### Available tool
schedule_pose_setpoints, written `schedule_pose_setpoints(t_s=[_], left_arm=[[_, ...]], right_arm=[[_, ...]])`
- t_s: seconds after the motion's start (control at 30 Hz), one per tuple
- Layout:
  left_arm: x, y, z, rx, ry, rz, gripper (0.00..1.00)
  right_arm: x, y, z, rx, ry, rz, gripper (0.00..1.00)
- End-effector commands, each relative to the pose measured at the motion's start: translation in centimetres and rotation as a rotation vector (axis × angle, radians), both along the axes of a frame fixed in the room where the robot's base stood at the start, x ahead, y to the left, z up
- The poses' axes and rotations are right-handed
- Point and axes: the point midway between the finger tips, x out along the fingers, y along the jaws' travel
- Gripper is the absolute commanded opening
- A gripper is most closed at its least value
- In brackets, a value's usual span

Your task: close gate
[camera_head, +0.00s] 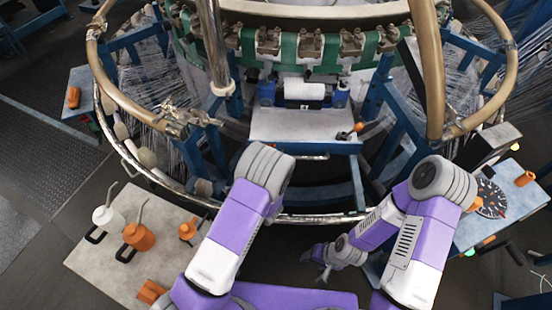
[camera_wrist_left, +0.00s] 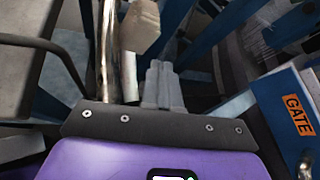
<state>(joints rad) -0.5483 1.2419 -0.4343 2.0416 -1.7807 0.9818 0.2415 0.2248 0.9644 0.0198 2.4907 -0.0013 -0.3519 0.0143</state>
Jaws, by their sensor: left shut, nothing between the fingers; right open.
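A blue panel with an orange GATE label (camera_wrist_left: 298,114) stands at the right in the left wrist view. I cannot tell for certain which part in the head view it belongs to. My left gripper (camera_wrist_left: 162,80) is shut and empty, left of the panel and apart from it, near a chrome tube (camera_wrist_left: 108,50) and a pale bobbin (camera_wrist_left: 140,26). In the head view the left gripper is hidden behind my purple left arm. My right gripper (camera_head: 317,263) is open and empty, low in front of the loom's chrome lower rail (camera_head: 330,217).
A brass-coloured ring rail (camera_head: 125,92) curves around the loom, with a front gap before the platform (camera_head: 285,123). A grey table (camera_head: 88,262) at lower left holds a white oil can (camera_head: 108,219) and an orange one (camera_head: 138,236). A blue-grey table (camera_head: 525,196) stands at right.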

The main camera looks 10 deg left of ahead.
Motion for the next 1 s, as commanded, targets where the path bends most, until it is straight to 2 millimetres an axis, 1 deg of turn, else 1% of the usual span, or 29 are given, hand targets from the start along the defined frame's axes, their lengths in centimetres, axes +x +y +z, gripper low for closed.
schedule_pose_setpoints(t_s=[0.03,0.07,0.1,0.17,0.2,0.3,0.4,0.5,0.6,0.67,0.77,1.0], left_arm=[[1.5,-0.9,-0.4,0.082,-0.018,-0.115,0.0],[2.4,-1.5,-0.3,0.129,-0.034,-0.185,0.0],[3.6,-2.6,-0.2,0.188,-0.058,-0.278,0.0],[5.1,-4.5,0.0,0.267,-0.099,-0.414,0.0],[5.9,-5.9,0.0,0.312,-0.128,-0.499,0.0],[7.2,-9.5,0.0,0.396,-0.197,-0.686,0.0],[7.7,-12.4,-0.1,0.446,-0.257,-0.824,0.0],[7.7,-14.3,-0.1,0.472,-0.298,-0.908,0.0],[8.0,-15.1,-0.1,0.481,-0.318,-0.946,0.0],[8.5,-15.2,-0.1,0.483,-0.322,-0.953,0.0],[9.8,-15.1,0.0,0.482,-0.326,-0.95,0.0],[14.2,-14.7,-0.2,0.482,-0.323,-0.949,0.0]], right_arm=[[0.0,0.0,-0.9,0.0,0.0,0.0,0.61],[0.0,0.0,-1.2,0.0,0.0,0.0,0.61],[0.0,0.0,-1.5,0.0,0.0,0.0,0.61],[0.0,0.0,-2.1,0.0,0.0,0.0,0.61],[0.0,0.0,-2.4,0.0,0.0,0.0,0.61],[0.0,0.0,-3.0,0.0,0.0,0.0,0.61],[0.0,0.0,-3.4,0.0,0.0,0.0,0.61],[0.0,0.0,-3.6,0.0,0.0,0.0,0.61],[0.0,0.0,-3.8,0.0,0.0,0.0,0.61],[0.0,0.0,-3.9,0.0,0.0,0.0,0.61],[0.0,0.0,-4.3,0.0,0.0,0.0,0.61],[0.0,0.0,-5.5,0.0,0.0,0.0,0.61]])
